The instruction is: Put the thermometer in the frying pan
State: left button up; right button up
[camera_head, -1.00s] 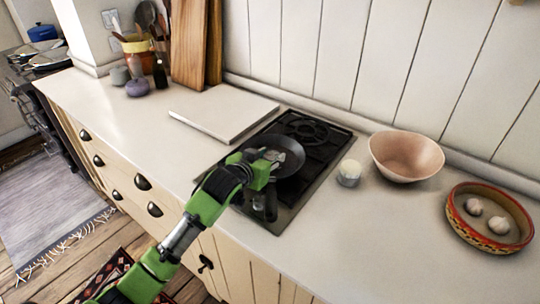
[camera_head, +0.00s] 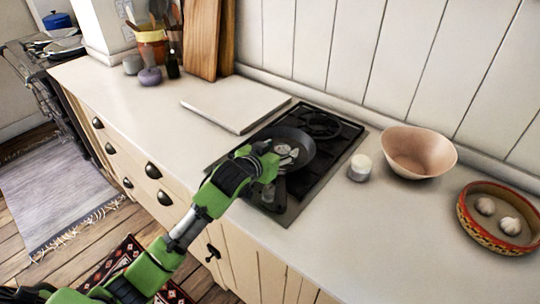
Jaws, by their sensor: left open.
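The dark frying pan (camera_head: 305,138) sits on the black gas hob, its handle toward the front edge. My left gripper (camera_head: 288,156) is over the pan's near left part and covers some of it. Its grey fingers are open. I cannot make out a thermometer for sure; the fingers hide part of the pan's inside. My right gripper is not in view.
A small white-topped pot (camera_head: 360,168) and a pink bowl (camera_head: 418,152) stand right of the hob (camera_head: 345,137). A patterned dish (camera_head: 470,225) holds garlic bulbs. A white board (camera_head: 235,103) lies left of the hob. The front right counter is clear.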

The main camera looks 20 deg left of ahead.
pick_arm(q)
jog(key=v, duration=1.1)
jog(key=shift+b, duration=0.4)
jog(key=shift+s, duration=0.15)
dwell(1.4)
